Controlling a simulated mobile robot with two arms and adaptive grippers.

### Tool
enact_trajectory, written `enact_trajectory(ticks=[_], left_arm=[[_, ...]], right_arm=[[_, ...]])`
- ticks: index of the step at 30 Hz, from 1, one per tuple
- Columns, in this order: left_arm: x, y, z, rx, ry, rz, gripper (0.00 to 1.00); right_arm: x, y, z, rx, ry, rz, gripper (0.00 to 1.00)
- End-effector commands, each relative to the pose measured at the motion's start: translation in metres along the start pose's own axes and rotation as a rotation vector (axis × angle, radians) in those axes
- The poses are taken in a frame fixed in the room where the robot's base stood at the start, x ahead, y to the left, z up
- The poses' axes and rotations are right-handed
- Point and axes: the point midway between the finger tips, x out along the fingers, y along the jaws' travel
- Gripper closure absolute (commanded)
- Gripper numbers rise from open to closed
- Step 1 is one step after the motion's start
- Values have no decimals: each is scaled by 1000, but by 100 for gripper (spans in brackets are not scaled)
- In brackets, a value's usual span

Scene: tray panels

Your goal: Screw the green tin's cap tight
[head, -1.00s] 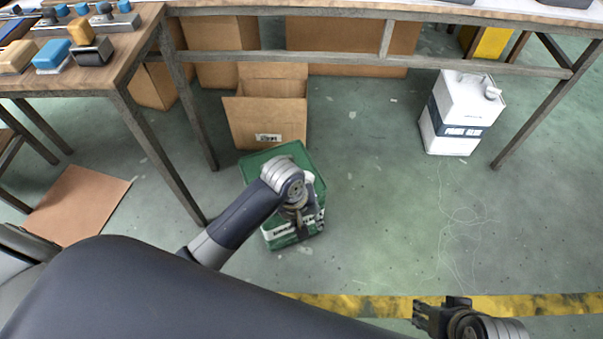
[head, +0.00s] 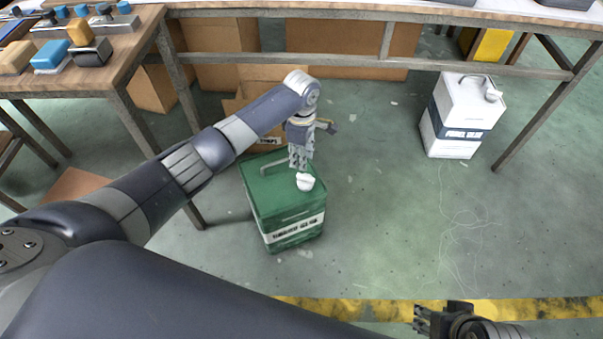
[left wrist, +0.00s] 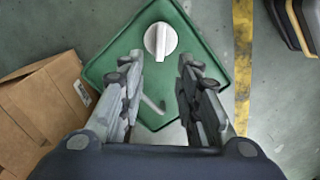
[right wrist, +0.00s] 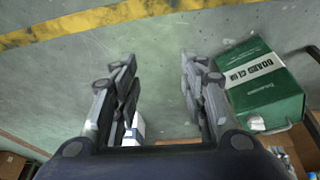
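The green tin (head: 285,205) stands upright on the floor, with a thin handle on its top. Its white round cap (head: 305,182) is at the front right corner of the top. How tight it sits, I cannot tell. My left gripper (head: 300,168) points down just above the cap. In the left wrist view the fingers (left wrist: 158,95) are spread with nothing between them, and the cap (left wrist: 160,40) lies beyond their tips. My right gripper (head: 425,318) is low in the head view, away from the tin. In the right wrist view its fingers (right wrist: 160,75) are apart and empty.
A white tin (head: 463,115) with a dark band stands at the right near the bench leg. Cardboard boxes (head: 230,60) stand behind the green tin under the bench. A table (head: 120,60) is at the left. The floor right of the green tin is clear.

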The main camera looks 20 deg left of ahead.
Motion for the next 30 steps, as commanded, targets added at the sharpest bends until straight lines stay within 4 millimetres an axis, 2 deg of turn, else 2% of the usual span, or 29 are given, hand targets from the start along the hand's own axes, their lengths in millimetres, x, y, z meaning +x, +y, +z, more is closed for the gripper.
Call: enact_trajectory(ticks=[1,6,21,30], left_arm=[[13,-1,0,0,1,-2,69],[38,0,0,1,2,-1,69],[73,0,0,3,0,-1,69],[84,0,1,3,0,1,69]], right_arm=[[7,-1,-2,-1,17,-1,60],[14,-4,-36,-5,163,-7,60],[-5,-16,-128,-16,574,-30,60],[-20,-21,-157,-17,720,-39,60]])
